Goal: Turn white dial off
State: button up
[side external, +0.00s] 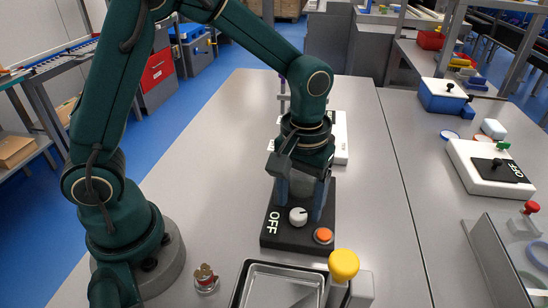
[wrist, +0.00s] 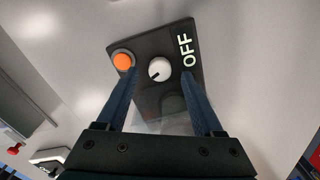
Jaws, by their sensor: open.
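The white dial (side external: 298,217) stands on a black panel (side external: 287,238) with white OFF lettering at its left edge and an orange button (side external: 323,235) at its right. In the wrist view the dial (wrist: 159,69) has a dark mark toward the lower left, pointing away from the OFF lettering (wrist: 186,50). My gripper (side external: 300,207) is open and points down over the panel, with one finger on each side of the dial. In the wrist view my gripper (wrist: 158,82) has its fingertips spread wide, with the dial between and just beyond them. I cannot tell whether a finger touches it.
A metal tray (side external: 240,287) and a yellow knob (side external: 344,265) stand just in front of the panel. A small red-topped fitting (side external: 206,280) is at the front left. A white box (side external: 487,183) with another OFF plate is on the right table. Bare tabletop lies left of the panel.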

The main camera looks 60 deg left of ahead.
aim_at(300, 213)
jog(key=shift+f, duration=1.05)
grip_shut()
jog(key=shift+m, duration=1.6)
grip_release()
jog(key=shift+r, duration=0.1)
notch_tip(300, 213, up, 6)
jog(key=shift+w+r, duration=0.1)
jog(key=shift+r, duration=0.85)
